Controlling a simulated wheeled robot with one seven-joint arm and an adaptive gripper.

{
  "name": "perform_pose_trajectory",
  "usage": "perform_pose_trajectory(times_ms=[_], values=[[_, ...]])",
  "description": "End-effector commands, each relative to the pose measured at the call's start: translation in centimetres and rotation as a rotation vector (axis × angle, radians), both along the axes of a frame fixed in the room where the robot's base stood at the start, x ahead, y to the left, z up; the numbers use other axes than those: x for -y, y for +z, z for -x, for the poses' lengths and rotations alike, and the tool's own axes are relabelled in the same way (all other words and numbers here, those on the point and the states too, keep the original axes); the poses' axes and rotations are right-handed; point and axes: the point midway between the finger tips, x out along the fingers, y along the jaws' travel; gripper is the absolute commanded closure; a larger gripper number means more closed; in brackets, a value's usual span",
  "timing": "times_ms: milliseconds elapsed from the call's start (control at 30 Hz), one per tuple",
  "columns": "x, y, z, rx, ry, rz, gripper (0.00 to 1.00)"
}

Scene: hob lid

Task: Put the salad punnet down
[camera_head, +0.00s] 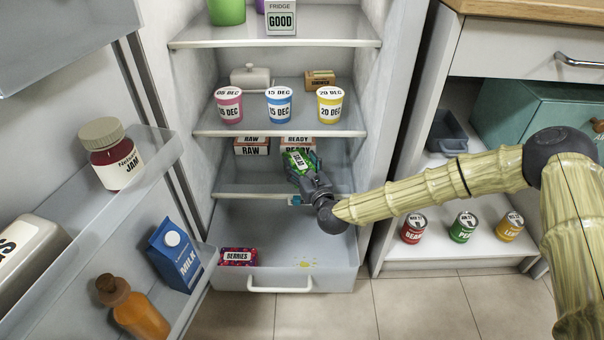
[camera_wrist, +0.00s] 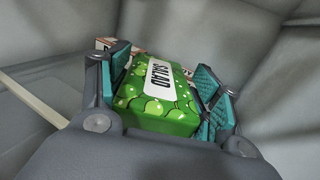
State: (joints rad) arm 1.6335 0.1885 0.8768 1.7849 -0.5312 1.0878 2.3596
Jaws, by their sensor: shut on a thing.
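The salad punnet (camera_head: 297,160) is a green pack with a white label, in the lower part of the open fridge. It also shows in the wrist view (camera_wrist: 160,112), its label reading SALAD. My gripper (camera_head: 303,170) is shut on it, with teal finger pads (camera_wrist: 214,98) on either side. The punnet is in front of the raw and ready boxes, at about the level of the lower shelf (camera_head: 240,190). I cannot tell whether its underside touches that shelf.
A raw box (camera_head: 252,150) and a ready box (camera_head: 300,141) stand behind. Below, the pulled-out drawer (camera_head: 340,268) holds a berries pack (camera_head: 238,257) and a yellow spill (camera_head: 305,264). Three pots stand on the shelf above. The open door (camera_head: 130,190) is at left, cabinet cans at right.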

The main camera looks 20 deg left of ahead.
Motion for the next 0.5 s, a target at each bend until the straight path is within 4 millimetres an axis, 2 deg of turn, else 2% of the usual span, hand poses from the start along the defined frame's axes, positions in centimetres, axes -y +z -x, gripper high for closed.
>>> perform_pose_trajectory(times_ms=[100,300,500], values=[[0.1,-0.4,-1.2,0.003,-0.001,0.001,0.72],[0.0,-3.2,-0.9,0.002,0.001,0.001,0.72],[0.1,-3.6,-0.9,0.001,0.0,0.0,0.72]])
